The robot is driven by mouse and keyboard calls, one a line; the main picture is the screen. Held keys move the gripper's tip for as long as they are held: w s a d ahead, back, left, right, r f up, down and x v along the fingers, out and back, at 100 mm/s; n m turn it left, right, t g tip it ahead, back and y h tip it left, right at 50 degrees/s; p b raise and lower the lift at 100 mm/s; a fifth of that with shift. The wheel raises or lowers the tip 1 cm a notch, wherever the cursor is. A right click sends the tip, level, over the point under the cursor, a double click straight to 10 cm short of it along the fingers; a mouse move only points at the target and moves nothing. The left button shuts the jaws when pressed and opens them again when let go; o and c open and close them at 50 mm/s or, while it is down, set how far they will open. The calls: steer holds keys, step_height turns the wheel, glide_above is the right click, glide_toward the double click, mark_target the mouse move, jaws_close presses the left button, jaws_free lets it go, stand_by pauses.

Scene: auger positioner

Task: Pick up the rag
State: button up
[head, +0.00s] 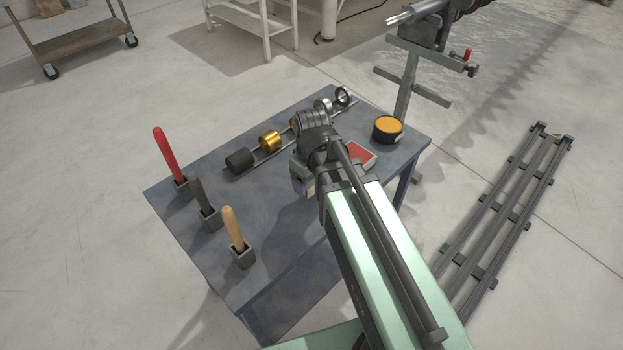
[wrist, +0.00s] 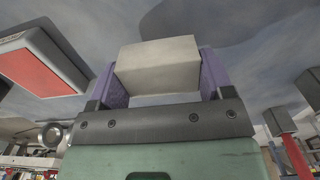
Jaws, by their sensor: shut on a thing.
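The rag (wrist: 158,66) appears as a pale beige, folded, block-like bundle in the wrist view. It sits between the two purple fingers of my gripper (wrist: 160,82), which is shut on it, with a finger against each side. In the head view my gripper (head: 303,182) is over the middle of the blue-grey table (head: 278,222), left of the red-topped box (head: 360,156). My wrist and arm hide most of it there, and I cannot make out the rag in that view. I cannot tell whether the rag touches the tabletop.
Red, dark and wooden handles (head: 165,152) (head: 203,195) (head: 233,228) stand in holders along the table's left side. A rack with black and gold cylinders (head: 270,140) and rings lies behind my gripper. An orange-topped tin (head: 387,128) stands at the right corner. The table's front is clear.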

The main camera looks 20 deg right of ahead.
step_height(320, 180, up, 17)
steer(key=p, duration=1.5)
steer(key=shift+r+p, duration=0.2)
steer(key=shift+p, duration=0.2)
